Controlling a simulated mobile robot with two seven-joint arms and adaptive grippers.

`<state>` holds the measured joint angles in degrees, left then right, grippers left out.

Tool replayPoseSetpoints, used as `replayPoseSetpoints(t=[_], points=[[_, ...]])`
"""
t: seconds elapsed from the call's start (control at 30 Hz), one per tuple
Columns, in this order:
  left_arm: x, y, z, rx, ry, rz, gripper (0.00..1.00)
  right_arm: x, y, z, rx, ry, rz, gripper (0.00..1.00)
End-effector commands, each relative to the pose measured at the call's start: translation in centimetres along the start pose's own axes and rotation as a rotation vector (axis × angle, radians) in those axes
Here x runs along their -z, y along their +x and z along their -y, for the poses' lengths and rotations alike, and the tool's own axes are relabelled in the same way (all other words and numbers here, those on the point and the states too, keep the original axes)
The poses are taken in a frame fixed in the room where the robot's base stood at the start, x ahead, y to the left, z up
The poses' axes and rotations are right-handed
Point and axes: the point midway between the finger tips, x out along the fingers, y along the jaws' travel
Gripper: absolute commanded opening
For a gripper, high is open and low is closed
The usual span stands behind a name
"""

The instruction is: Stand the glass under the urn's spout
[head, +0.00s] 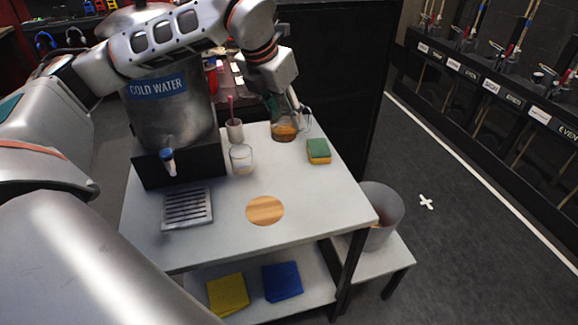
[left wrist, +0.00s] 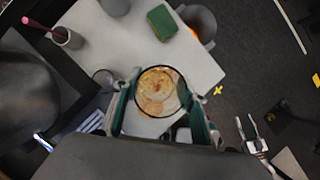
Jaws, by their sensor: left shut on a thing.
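My left gripper (head: 285,104) is shut on a clear glass (head: 284,128), held above the table's back right part in the head view. In the left wrist view the held glass (left wrist: 159,90) sits between the two fingers. Amber-brown shows in or through it; I cannot tell which. The urn (head: 168,112), labelled COLD WATER, stands on a black base at the left. Its spout (head: 168,162) has a blue top and overhangs a slatted drip tray (head: 187,208), which is empty. Another clear tumbler (head: 241,160) stands right of the urn. What seems my right gripper (left wrist: 254,138) shows small in the wrist view.
A cup (head: 234,131) with a pink stick stands behind the tumbler. A green and yellow sponge (head: 318,151) lies at the right. A round wooden coaster (head: 265,210) lies flat near the front. A bin (head: 382,212) stands beyond the right edge.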

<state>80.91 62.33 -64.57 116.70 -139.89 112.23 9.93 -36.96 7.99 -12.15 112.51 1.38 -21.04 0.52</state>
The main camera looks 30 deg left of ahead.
Motion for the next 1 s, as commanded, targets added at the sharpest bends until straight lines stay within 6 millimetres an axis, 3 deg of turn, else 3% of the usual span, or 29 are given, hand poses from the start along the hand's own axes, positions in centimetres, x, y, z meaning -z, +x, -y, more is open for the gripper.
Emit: replayPoseSetpoints(t=[0.5,1.0], points=[[4.7,10.8,0.0,0.0,0.001,-0.004,0.16,-1.0,0.1,0.3,0.003,0.001,0.011,0.4],[6.7,15.9,0.0,0.001,0.0,-0.003,0.16,-0.8,0.2,0.2,0.003,0.001,0.008,0.4]])
